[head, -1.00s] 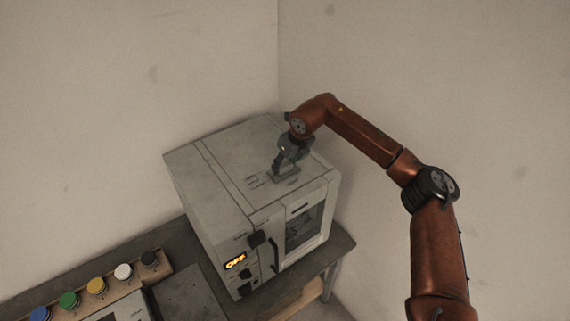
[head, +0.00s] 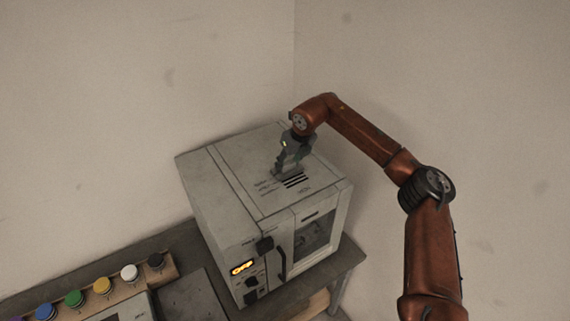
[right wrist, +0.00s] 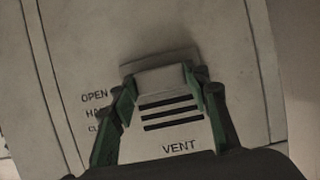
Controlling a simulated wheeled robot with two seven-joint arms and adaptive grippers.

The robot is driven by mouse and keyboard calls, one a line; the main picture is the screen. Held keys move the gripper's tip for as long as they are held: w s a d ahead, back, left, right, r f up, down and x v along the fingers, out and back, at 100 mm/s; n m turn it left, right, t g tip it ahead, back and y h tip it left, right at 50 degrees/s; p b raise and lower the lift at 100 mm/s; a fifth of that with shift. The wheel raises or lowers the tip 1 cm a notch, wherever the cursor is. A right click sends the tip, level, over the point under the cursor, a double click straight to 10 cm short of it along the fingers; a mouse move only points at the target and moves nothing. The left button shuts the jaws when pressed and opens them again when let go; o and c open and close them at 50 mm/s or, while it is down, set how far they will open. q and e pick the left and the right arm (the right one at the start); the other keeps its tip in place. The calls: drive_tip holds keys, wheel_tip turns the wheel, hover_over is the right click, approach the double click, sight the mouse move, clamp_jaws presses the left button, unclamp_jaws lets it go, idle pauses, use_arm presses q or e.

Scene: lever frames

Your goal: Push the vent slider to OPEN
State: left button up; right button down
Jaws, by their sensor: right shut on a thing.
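The vent slider (right wrist: 162,78) is a pale raised tab on a plate on top of a grey oven-like box (head: 225,185). In the right wrist view it sits about level with, or slightly beyond, the word OPEN (right wrist: 94,97). The words below OPEN are partly hidden by a finger. Several dark vent slots (right wrist: 170,113) lie uncovered on the near side of the tab, above the word VENT. They also show in the head view (head: 294,181). My right gripper (head: 280,170) is shut on the slider, with a finger on either side of it. My left gripper is not in view.
The box has a front window (head: 315,232), a dark handle (head: 281,262) and a lit display (head: 242,268). It stands on a dark bench near the wall corner. A row of coloured round knobs (head: 102,286) stands at the lower left.

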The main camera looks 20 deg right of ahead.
drive_tip(key=c, duration=1.4)
unclamp_jaws()
drive_tip(key=shift+w+r, duration=0.15)
drive_tip(key=shift+w, duration=0.05)
drive_tip(key=shift+c, duration=0.2)
drive_tip(key=o, duration=0.3)
drive_tip(key=shift+w+a, duration=0.1)
drive_tip(key=shift+o, duration=0.3)
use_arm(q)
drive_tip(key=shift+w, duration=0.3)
use_arm(e)
drive_tip(key=v, duration=1.2)
